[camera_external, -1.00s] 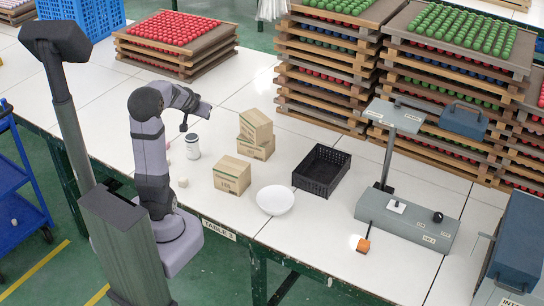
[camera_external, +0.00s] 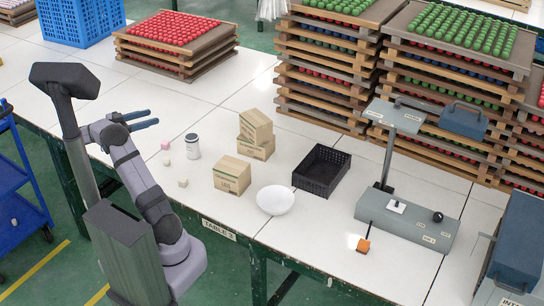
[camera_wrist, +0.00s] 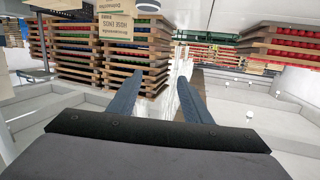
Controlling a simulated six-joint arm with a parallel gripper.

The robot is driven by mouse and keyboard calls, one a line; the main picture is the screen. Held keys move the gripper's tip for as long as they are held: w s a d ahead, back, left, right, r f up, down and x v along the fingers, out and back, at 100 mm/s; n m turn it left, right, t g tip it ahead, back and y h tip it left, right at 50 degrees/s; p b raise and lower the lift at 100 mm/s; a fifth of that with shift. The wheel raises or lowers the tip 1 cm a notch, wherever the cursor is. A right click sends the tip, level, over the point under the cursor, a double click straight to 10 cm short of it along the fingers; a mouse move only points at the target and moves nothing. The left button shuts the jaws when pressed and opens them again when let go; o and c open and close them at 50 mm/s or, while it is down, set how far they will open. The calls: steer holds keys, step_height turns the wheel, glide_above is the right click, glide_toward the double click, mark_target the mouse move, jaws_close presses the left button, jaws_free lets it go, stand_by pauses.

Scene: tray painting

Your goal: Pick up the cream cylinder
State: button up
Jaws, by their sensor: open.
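Two small cream pieces lie on the white table in the external view. One (camera_external: 182,183) is nearer the table's front edge and the other (camera_external: 167,162) is a little behind it. They are too small for me to tell which is the cylinder. My gripper (camera_external: 153,117) is open and empty, raised above the table to the left, with its two blue-grey fingers pointing right. It is apart from both pieces. In the wrist view the parted fingers (camera_wrist: 160,78) have nothing between them, and I cannot make out the cream cylinder there.
A small pink piece (camera_external: 165,146) and a white jar with a dark lid (camera_external: 193,147) stand close by. Cardboard boxes (camera_external: 231,176), a white bowl (camera_external: 275,200) and a black crate (camera_external: 321,171) are farther right. The table behind the jar is clear.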

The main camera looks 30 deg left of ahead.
steer(key=s+f, duration=0.2)
steer(key=s, duration=0.1)
steer(key=h, duration=0.1)
glide_toward(167, 161)
steer(key=w, duration=0.3)
steer(key=shift+w+d+f+g, duration=0.1)
steer(key=shift+w+f+g, duration=0.05)
steer(key=shift+f+g, duration=0.2)
steer(key=shift+a+p+x, duration=0.2)
steer(key=shift+p+x, duration=0.5)
steer(key=shift+x, duration=3)
steer(key=c, duration=1.1)
